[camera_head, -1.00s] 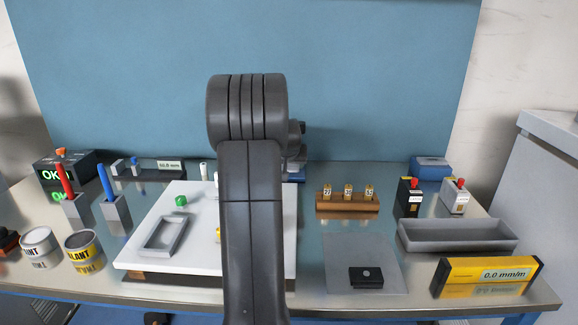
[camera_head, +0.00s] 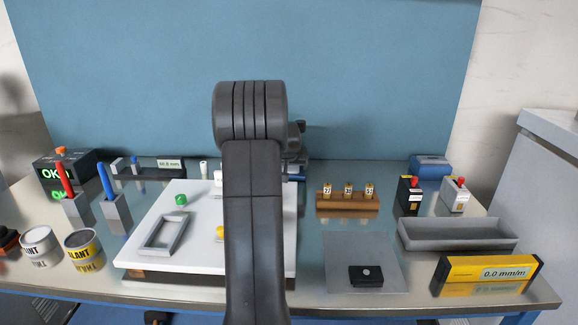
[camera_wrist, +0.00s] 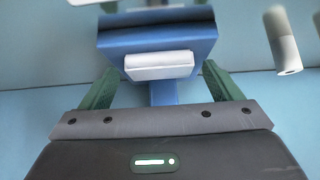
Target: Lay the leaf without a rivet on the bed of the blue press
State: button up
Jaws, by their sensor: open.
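In the wrist view my gripper (camera_wrist: 160,82) is open, its two green fingers apart. Between and beyond the fingers is a blue body (camera_wrist: 118,44) with a pale, flat block (camera_wrist: 158,66) on its near side. I cannot tell whether this block is a leaf or part of the blue body. In the head view my arm hides my gripper and most of a blue thing (camera_head: 295,172) at the back, possibly the press. A small dark plate (camera_head: 358,280) with a light round spot lies on a grey mat (camera_head: 345,250) at right front. No leaf without a rivet is clearly identifiable.
A white board (camera_head: 135,258) with a grey frame (camera_head: 148,246) is left of my arm. A wooden rack (camera_head: 347,206), a grey tray (camera_head: 455,246) and a yellow gauge (camera_head: 456,276) are at right. A pale cylinder (camera_wrist: 285,50) is near the right finger.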

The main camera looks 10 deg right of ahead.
jog(key=shift+r, duration=0.25)
jog(key=v, duration=1.2)
